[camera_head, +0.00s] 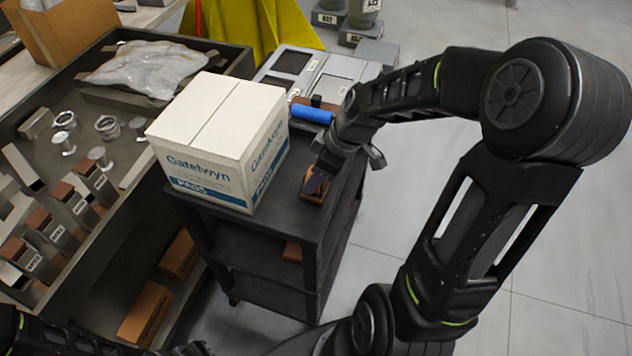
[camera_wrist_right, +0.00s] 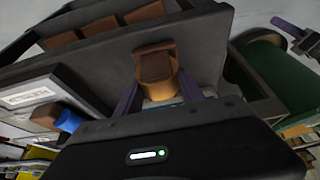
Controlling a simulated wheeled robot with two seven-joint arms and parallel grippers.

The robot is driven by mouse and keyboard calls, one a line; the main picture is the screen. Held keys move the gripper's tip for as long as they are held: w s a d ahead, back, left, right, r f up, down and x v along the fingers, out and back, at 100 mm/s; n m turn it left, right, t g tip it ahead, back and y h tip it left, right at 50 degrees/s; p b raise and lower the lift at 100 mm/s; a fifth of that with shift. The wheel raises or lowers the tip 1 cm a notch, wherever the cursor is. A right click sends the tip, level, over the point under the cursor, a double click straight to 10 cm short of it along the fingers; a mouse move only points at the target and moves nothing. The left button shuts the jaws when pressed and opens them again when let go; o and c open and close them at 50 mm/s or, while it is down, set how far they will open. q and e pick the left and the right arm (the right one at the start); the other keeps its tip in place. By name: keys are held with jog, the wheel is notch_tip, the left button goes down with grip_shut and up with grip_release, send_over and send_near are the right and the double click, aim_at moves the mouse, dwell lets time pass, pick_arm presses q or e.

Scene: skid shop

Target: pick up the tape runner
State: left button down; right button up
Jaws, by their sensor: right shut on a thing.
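The tape runner, a small brown and orange piece (camera_head: 314,187), is at the front right edge of the black cart's top, beside the white carton. In the right wrist view the tape runner (camera_wrist_right: 157,68) shows brown on top and orange at its side, between purple fingers. My right gripper (camera_head: 319,176) reaches down to it from the upper right and is shut on it. Its lower end is hidden in the wrist view, and I cannot tell whether it still touches the cart. My left gripper is out of view; only arm parts show at the bottom left.
The white Gatelwyn carton (camera_head: 218,142) stands on the black cart (camera_head: 318,222), close left of the gripper. A blue cylinder (camera_head: 312,113) and grey trays (camera_head: 337,86) lie behind. A dark bin (camera_head: 108,190) holding metal parts is at left. Open floor lies right.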

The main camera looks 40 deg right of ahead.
grip_shut()
jog(key=shift+r, duration=0.1)
notch_tip(320, 180, up, 10)
jog(key=shift+f+b, duration=0.1)
jog(key=shift+b, duration=0.4)
dwell(0.5)
